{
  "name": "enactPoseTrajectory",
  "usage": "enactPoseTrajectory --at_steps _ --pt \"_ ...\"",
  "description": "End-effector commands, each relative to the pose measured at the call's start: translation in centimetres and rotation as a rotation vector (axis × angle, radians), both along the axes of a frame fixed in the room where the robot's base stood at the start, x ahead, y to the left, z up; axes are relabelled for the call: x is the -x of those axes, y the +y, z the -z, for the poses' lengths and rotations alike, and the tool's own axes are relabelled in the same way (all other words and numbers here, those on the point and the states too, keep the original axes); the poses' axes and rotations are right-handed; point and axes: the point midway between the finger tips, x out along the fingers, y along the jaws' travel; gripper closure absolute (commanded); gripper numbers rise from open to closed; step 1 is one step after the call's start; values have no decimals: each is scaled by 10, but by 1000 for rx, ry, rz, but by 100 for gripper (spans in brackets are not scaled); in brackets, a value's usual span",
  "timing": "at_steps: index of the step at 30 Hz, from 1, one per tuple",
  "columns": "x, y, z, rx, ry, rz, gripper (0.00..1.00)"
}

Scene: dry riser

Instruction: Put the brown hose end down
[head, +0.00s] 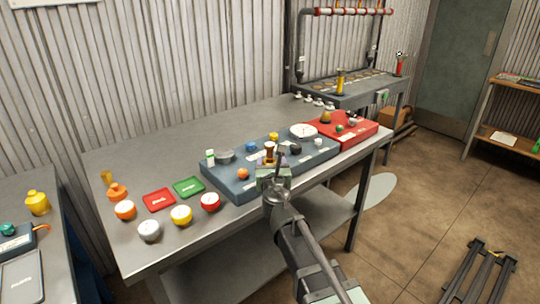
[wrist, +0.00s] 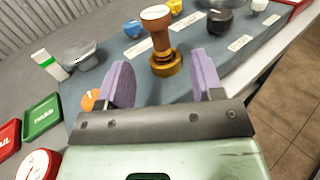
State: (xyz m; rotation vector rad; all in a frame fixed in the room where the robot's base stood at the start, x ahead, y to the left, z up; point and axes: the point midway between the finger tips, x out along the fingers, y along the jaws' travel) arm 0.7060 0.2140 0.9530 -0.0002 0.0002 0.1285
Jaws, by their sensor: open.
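The brown hose end (wrist: 160,32) stands upright on the blue-grey board (wrist: 122,52), with a pale top and a wider golden-brown ring at its foot. In the head view the hose end (head: 269,149) shows just beyond my gripper (head: 271,166). In the wrist view my gripper (wrist: 162,77) is open, with its two purple fingers apart and nothing held between them. The hose end stands ahead of the gap, clear of both fingers. In the head view my gripper partly hides its foot.
On the board are an orange knob (head: 243,174), a grey fitting (head: 225,156) and a white dial (head: 303,130). A red board (head: 352,138) adjoins on the right. Red (head: 159,200) and green (head: 188,187) trays and several gauges lie left. The bench's back left is clear.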

Motion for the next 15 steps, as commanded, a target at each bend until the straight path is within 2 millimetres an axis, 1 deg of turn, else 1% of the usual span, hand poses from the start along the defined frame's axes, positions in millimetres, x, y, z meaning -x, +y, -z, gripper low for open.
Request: enactPoseTrajectory --at_steps 1,3,6,13,14,15 --pt "18 -3 0 0 0 -1 39" --pt "32 -5 0 0 0 -1 39" --pt "44 -6 0 0 0 -1 39" --pt "45 -6 0 -2 0 1 39" --pt "45 -8 0 -14 4 8 39" --pt "44 -16 2 -56 15 34 39"
